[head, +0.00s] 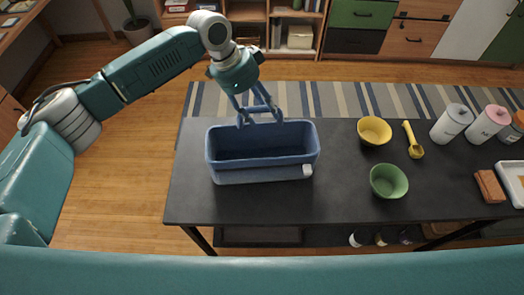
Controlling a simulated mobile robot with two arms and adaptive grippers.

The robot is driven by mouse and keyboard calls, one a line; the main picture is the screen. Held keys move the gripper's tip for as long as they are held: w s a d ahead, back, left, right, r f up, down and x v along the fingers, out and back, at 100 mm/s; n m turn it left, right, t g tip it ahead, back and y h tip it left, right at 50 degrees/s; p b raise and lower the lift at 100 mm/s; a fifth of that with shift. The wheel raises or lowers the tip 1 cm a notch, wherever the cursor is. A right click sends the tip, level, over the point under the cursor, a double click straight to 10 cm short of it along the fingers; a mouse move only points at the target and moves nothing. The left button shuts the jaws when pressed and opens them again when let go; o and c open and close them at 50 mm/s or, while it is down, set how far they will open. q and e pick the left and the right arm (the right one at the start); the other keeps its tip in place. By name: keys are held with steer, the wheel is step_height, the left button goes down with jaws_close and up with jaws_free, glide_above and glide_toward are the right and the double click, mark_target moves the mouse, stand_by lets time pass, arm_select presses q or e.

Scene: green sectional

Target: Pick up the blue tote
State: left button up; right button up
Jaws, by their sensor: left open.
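The blue tote (262,173) is an open, empty-looking rectangular bin on the left part of the black table (335,205). A white tag shows at its front right corner. My left gripper (260,122) reaches in from the upper left and points down at the tote's far rim. Its fingers are spread, one near each side of the middle of that rim. I cannot tell whether they touch the rim. My right gripper is not in view.
A yellow bowl (374,130), a green bowl (388,181) and a yellow scoop (413,140) stand right of the tote. Canisters (452,123), a brown block (489,186) and a white tray (513,180) are at the right. The table's front left is clear.

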arm_select(q)
steer(key=shift+s, duration=0.1)
steer(key=shift+f, duration=0.2)
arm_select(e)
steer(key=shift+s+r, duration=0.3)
arm_select(q)
jaws_close()
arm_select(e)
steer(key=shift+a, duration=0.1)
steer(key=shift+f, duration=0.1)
